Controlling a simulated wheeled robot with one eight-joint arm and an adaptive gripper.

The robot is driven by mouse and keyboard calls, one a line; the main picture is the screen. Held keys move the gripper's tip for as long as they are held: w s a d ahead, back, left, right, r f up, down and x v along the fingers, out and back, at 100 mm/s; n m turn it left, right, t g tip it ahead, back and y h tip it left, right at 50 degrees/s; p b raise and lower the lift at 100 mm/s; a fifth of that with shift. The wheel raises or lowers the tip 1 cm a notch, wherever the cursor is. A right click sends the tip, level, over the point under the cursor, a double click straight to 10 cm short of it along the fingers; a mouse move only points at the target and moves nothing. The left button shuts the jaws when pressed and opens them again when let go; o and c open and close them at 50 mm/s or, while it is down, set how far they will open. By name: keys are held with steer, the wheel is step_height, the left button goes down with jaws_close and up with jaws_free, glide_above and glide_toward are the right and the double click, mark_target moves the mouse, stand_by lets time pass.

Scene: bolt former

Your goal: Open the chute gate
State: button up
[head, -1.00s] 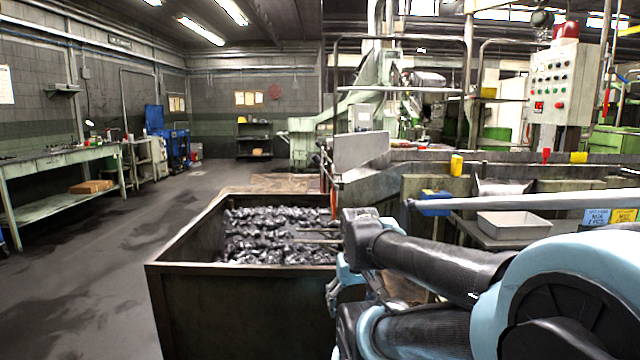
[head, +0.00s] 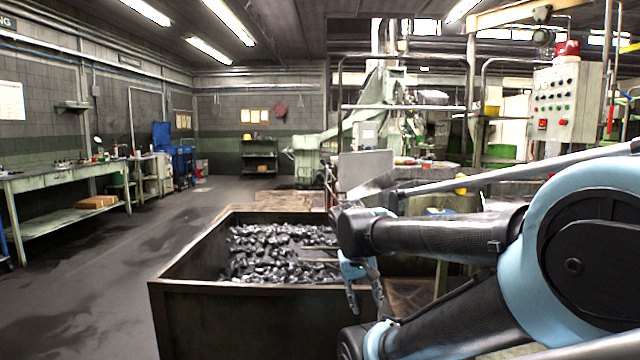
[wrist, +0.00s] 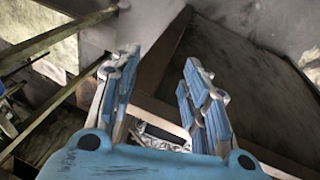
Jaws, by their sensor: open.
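A flat light-grey plate (head: 364,168) stands upright at the chute (head: 372,188), just behind the bin in the head view. It looks like the chute gate, but I cannot tell for sure. My gripper (head: 367,297) hangs with its fingers down at the right side of the bin, lower in the picture than the plate. In the wrist view my gripper (wrist: 160,62) has its two blue-padded fingers apart with nothing between them. Beyond the fingers are a dark panel (wrist: 235,75) and grey metal surfaces. I cannot tell whether the gate is among them.
A large open metal bin (head: 250,290) full of dark metal pieces (head: 275,250) stands in front. A control box (head: 567,100) with buttons and a red lamp is at right. A workbench (head: 60,180) lines the left wall. The floor (head: 110,270) left of the bin is clear.

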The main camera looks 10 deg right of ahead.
steer(key=w+r+m+h, duration=0.1)
steer(key=w+r+h, duration=0.3)
steer(key=w+r, duration=0.45)
steer(key=m+t+h, duration=0.6)
steer(key=t+h, duration=0.2)
glide_toward(319, 177)
steer(key=x, duration=1.1)
steer(key=shift+w+a+f, duration=0.1)
steer(key=shift+w+a, duration=0.05)
steer(key=shift+w, duration=0.15)
steer(key=shift+a, duration=0.1)
jaws_close()
